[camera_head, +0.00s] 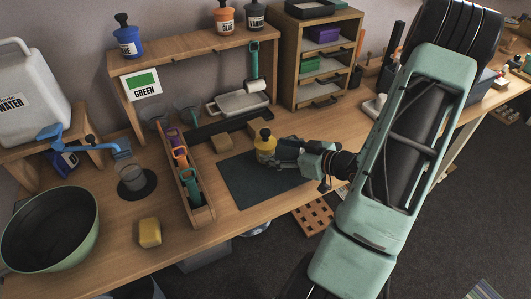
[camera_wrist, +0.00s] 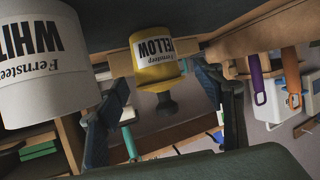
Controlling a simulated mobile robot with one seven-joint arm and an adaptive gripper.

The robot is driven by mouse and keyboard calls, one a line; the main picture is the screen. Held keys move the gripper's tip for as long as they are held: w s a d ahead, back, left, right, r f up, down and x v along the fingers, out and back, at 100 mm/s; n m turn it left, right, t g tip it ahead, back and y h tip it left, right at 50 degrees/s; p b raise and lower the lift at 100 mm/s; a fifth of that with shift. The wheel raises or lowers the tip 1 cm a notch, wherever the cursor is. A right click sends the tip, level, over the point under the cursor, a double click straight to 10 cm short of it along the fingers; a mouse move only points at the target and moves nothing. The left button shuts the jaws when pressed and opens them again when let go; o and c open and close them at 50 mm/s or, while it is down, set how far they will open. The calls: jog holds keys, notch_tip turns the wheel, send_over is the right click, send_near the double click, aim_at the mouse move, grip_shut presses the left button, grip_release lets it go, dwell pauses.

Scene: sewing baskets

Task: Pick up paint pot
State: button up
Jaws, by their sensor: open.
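A yellow paint pot (camera_head: 265,151) with a black knobbed top stands on the dark mat (camera_head: 243,185) on the workbench. My gripper (camera_head: 280,150) is low over the mat, just right of this pot, pointing at it. In the wrist view, which is upside down, the yellow pot (camera_wrist: 154,62) shows between the two open fingers of my gripper (camera_wrist: 155,85). Gaps show on both sides, and I cannot tell whether either finger touches it. A white pot (camera_wrist: 40,60) labelled WHITE is close by, outside the fingers; my gripper mostly hides its place in the head view.
A wooden shelf (camera_head: 180,55) carries blue, orange and black pots. A drawer unit (camera_head: 285,65) stands at the back. A green bowl (camera_head: 88,245) is at the left.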

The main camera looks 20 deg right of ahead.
jog(key=x, duration=0.4)
jog(key=shift+w+d, duration=0.1)
jog(key=shift+d, duration=0.05)
grip_shut()
dwell(0.4)
